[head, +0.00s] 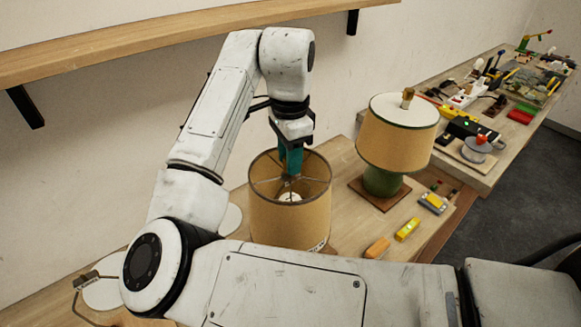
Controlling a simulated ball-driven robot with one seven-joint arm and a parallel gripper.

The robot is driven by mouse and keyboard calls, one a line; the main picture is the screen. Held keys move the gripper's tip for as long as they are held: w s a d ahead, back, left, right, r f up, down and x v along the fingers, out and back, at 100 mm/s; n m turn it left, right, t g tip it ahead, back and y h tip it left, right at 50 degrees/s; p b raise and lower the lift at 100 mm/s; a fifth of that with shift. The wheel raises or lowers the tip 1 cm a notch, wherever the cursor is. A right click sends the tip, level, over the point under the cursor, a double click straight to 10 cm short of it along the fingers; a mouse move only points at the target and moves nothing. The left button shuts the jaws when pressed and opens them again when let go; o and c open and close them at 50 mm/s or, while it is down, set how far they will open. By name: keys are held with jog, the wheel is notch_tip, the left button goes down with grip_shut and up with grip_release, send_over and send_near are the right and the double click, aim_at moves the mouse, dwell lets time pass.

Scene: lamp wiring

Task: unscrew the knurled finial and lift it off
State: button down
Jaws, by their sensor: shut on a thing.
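A tan drum lampshade (288,222) with an open top stands on the bench in the middle of the head view. Dark spokes cross its top opening, and a white bulb (290,197) shows inside. My gripper (290,173) points down into this opening with its teal fingers close together at the hub of the spokes. It is shut on the knurled finial there, which the fingertips almost wholly hide. I cannot tell whether the finial is still on its thread.
A second lamp with a tan shade (395,140) and green base (382,181) stands close on the right. A yellow tool (407,229), an orange-handled piece (377,247) and a meter (433,203) lie in front. A cluttered bench is behind; a wooden shelf (150,45) runs along the wall.

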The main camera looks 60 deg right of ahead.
jog(key=shift+r, duration=0.2)
dwell(0.3)
jog(key=shift+r, duration=1.9)
